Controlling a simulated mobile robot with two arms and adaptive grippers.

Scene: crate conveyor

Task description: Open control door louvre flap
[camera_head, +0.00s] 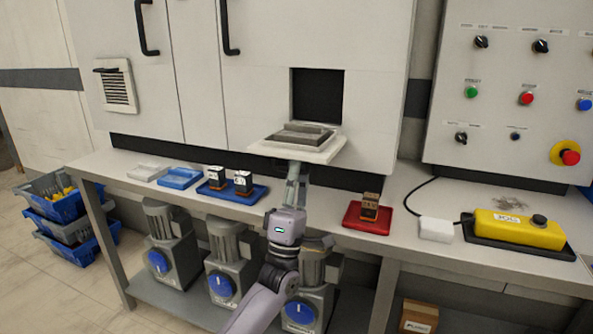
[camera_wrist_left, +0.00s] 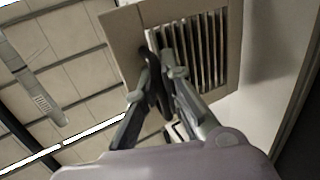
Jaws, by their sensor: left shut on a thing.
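The louvre flap (camera_head: 322,155) of the control door is swung down. It lies nearly level below a dark square opening (camera_head: 317,95) in the cabinet door. My left gripper (camera_head: 296,168) reaches up from below to the front edge of the flap. In the left wrist view, the gripper's fingers (camera_wrist_left: 163,73) are closed on the black handle (camera_wrist_left: 155,90) of the flap. The flap's slats (camera_wrist_left: 198,50) show behind the fingers. In the head view, the handle is hidden. My right gripper is not in view.
A second, closed louvre (camera_head: 117,88) is on the left door. The bench below holds blue trays (camera_head: 232,194), a red tray (camera_head: 352,222) with a small block, and a yellow pendant (camera_head: 519,228). A button panel (camera_head: 508,70) is at right. Blue crates (camera_head: 60,207) stand at left.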

